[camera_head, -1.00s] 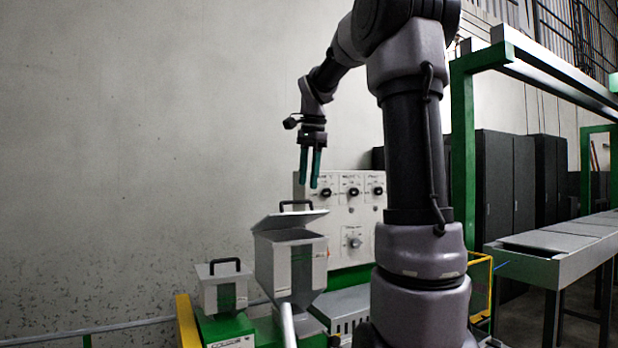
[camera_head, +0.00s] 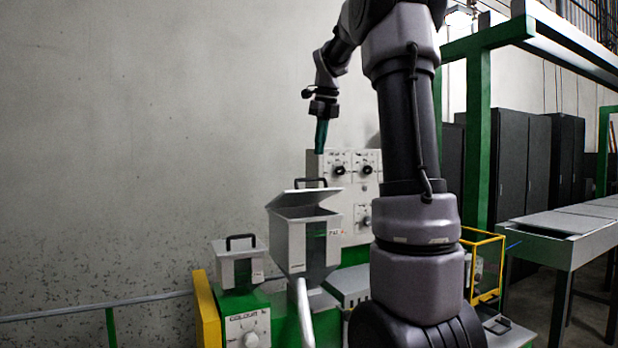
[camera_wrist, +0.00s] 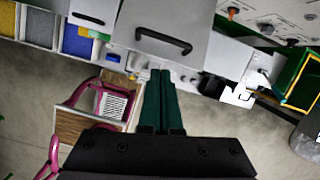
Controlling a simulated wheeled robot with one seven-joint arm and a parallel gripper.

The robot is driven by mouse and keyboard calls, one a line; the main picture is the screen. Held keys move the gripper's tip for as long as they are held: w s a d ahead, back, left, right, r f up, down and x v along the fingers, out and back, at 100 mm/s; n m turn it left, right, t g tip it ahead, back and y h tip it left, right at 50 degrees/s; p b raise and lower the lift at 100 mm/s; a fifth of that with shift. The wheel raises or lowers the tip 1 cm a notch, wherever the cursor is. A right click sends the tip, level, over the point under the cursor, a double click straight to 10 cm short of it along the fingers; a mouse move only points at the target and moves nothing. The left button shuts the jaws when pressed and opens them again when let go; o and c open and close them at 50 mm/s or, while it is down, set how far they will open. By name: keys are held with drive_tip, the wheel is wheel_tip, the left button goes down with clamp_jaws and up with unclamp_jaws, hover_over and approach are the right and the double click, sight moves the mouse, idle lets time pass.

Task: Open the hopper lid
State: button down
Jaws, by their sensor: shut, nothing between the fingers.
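The larger grey hopper (camera_head: 288,246) stands in the middle of the machine in the head view. Its lid (camera_head: 305,198) is tilted, with a dark gap under part of it, and carries a black handle (camera_head: 311,183). My gripper (camera_head: 320,152) is above the lid, apart from the handle, fingers pointing down. In the wrist view the dark green fingers (camera_wrist: 160,72) are together and empty. The lid (camera_wrist: 190,18) and its handle (camera_wrist: 163,40) lie just beyond the fingertips there. How far the lid stands open is hard to tell from the wrist view.
A smaller lidded hopper (camera_head: 237,268) stands to the left. A control panel with knobs (camera_head: 345,172) is behind the hopper. A curved metal rail (camera_head: 304,312) rises in front. A green frame (camera_head: 478,130) and conveyor (camera_head: 560,240) are at the right. The wall side at left is clear.

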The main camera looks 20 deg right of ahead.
drive_tip(key=m, duration=0.2)
approach(302, 191)
drive_tip(key=shift+m, duration=0.3)
drive_tip(key=w+d+f, duration=0.1)
drive_tip(key=f, duration=0.1)
drive_tip(key=w+d+f, duration=0.1)
drive_tip(key=w+d, duration=0.1)
drive_tip(key=w+d+f, duration=0.1)
drive_tip(key=f, duration=0.1)
drive_tip(key=shift+w+d+f, duration=0.15)
drive_tip(key=shift+d+f, duration=0.1)
drive_tip(key=shift+f, duration=0.1)
